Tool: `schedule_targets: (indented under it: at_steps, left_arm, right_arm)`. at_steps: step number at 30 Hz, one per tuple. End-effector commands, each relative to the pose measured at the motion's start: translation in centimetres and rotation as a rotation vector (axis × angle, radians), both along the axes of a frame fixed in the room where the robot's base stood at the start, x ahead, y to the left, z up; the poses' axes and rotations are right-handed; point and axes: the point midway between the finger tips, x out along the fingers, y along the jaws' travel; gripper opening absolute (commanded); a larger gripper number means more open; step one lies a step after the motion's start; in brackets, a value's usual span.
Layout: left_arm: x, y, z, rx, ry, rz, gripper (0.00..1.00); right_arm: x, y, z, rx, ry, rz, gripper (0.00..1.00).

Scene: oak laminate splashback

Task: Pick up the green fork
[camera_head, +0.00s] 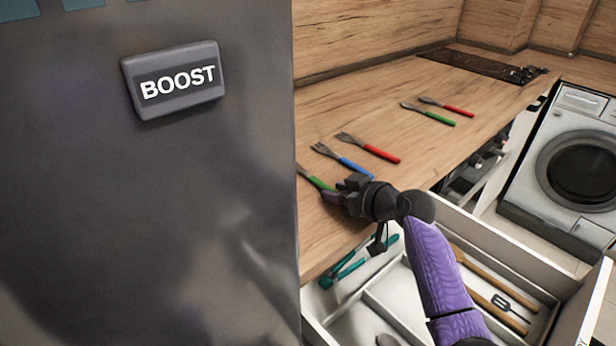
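The green-handled fork (316,182) lies on the wooden counter at the edge of a large dark panel, which hides part of its head. My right gripper (338,191) is over the counter's front part, at the handle end of this fork. Its fingers look spread apart, one on each side near the handle end, and I see nothing clasped between them. Whether they touch the handle is too small to tell. My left gripper is not in view.
Blue-handled (344,160) and red-handled (368,148) forks lie close behind. Green-handled (428,113) and red-handled (447,107) utensils lie farther back. An open drawer (483,228) with utensils is below my arm. The dark panel (200,200) blocks the left.

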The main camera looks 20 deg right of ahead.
Motion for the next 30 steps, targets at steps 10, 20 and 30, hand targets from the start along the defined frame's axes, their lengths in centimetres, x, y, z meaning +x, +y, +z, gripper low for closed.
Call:
schedule_targets:
  at_steps: [10,20,30]
  left_arm:
    - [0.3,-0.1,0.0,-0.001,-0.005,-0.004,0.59]
    - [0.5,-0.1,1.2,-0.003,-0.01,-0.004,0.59]
    - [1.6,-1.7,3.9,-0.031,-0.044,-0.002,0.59]
  right_arm:
    - [0.0,0.0,0.0,0.0,0.0,0.0,0.0]
    - [0.0,0.0,2.5,-0.002,-0.005,0.001,0.0]
    - [0.0,0.0,9.9,0.0,-0.003,0.002,0.0]
